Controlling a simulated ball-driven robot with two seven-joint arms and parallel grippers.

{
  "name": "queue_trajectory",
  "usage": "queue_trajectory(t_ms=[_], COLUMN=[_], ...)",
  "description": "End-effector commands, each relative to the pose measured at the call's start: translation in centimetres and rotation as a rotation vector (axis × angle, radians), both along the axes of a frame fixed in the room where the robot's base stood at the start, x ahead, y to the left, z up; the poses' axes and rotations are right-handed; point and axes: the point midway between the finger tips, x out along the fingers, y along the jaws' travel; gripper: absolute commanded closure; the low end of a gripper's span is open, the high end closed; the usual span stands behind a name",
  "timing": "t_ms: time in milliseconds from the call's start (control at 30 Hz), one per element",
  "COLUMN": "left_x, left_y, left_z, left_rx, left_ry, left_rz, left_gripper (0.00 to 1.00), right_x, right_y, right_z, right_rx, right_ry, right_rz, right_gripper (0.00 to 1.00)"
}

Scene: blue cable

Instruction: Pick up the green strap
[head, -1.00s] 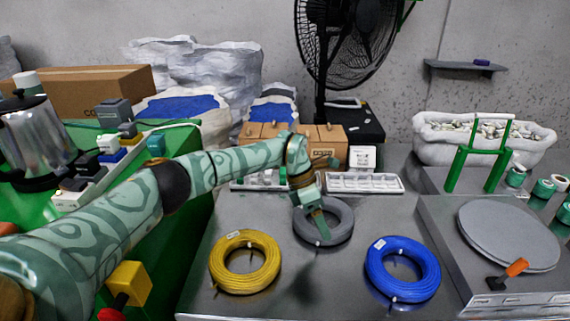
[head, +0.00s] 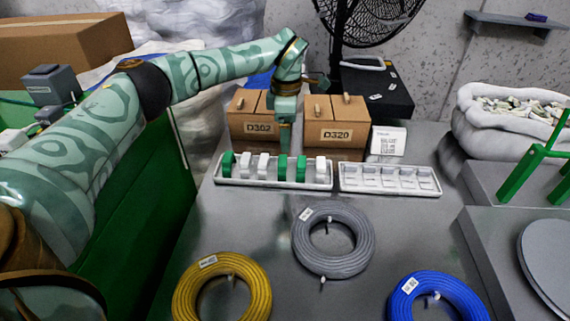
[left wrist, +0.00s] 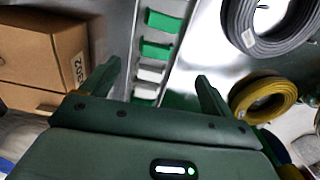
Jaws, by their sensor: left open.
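Green straps stand in a white slotted tray (head: 275,184) among white ones. One green strap (head: 227,163) is at the left end, and two more, a middle one (head: 282,167) and another (head: 300,168), are to its right. Two green straps, an upper one (left wrist: 162,21) and a lower one (left wrist: 156,50), also show in the left wrist view. My left gripper (head: 285,138) is above and behind the tray's right half, pointing down. In the left wrist view its fingers (left wrist: 155,82) are spread and empty, with the strap row between and beyond them. My right gripper is not in view.
Cardboard boxes (head: 335,120) stand close behind the tray. An empty white tray (head: 390,180) is to its right. Grey (head: 352,258), yellow (head: 250,280) and blue (head: 425,280) cable coils lie in front. A fan (head: 365,15) stands behind.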

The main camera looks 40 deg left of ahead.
Motion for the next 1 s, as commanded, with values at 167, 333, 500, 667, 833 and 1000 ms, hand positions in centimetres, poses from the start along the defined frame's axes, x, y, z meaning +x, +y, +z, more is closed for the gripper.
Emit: queue_trajectory(t_ms=[167, 333, 500, 667, 833, 1000], left_x=[0.0, 0.1, 0.1, 0.2, 0.2, 0.2], left_y=[0.0, 0.0, 0.5, 0.8, 0.8, 0.8], left_z=[-4.9, -6.2, -8.7, -11.1, -11.5, -11.4], left_rx=[-0.001, -0.001, 0.000, -0.002, -0.001, -0.001], left_ry=[0.007, 0.002, 0.006, 0.006, 0.002, 0.001], left_rz=[0.000, 0.000, 0.002, 0.001, 0.001, 0.001], left_gripper=[0.13, 0.13, 0.13, 0.13, 0.13, 0.18], right_x=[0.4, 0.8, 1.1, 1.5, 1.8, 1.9], right_y=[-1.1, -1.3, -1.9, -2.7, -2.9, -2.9], right_z=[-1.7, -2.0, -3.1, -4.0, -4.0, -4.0], right_rx=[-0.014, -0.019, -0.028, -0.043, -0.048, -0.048], right_ry=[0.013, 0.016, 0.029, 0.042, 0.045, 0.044], right_rz=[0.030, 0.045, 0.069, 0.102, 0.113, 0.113], right_gripper=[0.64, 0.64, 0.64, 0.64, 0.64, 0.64])
